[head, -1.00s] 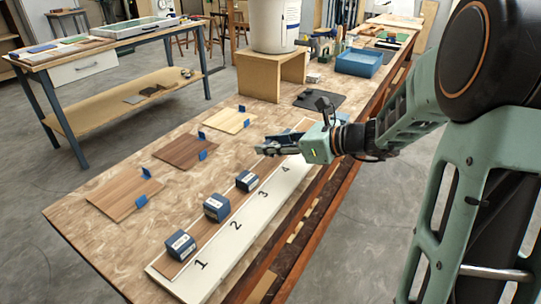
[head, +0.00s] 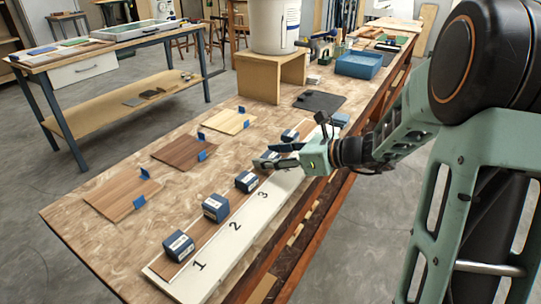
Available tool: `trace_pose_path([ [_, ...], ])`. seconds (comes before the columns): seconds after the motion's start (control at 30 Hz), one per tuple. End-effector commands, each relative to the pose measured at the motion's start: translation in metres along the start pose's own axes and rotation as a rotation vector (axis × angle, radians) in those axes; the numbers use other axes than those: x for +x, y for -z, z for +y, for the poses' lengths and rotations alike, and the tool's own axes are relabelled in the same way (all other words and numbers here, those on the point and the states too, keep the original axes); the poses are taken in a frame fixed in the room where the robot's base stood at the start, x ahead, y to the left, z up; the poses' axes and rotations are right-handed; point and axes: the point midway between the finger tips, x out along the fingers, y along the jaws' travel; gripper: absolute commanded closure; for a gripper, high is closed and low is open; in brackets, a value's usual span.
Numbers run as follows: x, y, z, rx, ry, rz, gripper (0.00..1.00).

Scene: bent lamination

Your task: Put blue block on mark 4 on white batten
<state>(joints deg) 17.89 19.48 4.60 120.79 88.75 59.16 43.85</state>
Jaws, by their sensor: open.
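The white batten (head: 213,258) lies along the table's right edge, with marks 1, 2 and 3 readable and mark 4 hidden by my gripper. Dark blue blocks with pale labels stand on a brown strip beside it: one by mark 1 (head: 178,246), one by mark 2 (head: 215,208), one by mark 3 (head: 246,182). Another blue block (head: 290,136) shows beyond my gripper. My gripper (head: 272,156) is open, low over the batten past mark 3. A dark block-like shape shows at its fingers, partly hidden; I cannot tell whether they touch it.
Several wooden sample boards (head: 124,194) with blue tabs lie left on the table. A black mat (head: 318,101), a wooden stand (head: 272,76) with a white bucket (head: 273,25) and a blue bin (head: 359,64) are farther back.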

Motion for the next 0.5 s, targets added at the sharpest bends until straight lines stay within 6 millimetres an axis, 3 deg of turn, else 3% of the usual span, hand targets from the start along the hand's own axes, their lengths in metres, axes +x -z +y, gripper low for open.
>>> trace_pose_path([
  [0.17,-0.011,-0.005,-0.001,-0.001,0.003,0.000,0.54],
  [0.5,-0.083,-0.005,-0.001,0.002,0.005,0.000,0.54],
])
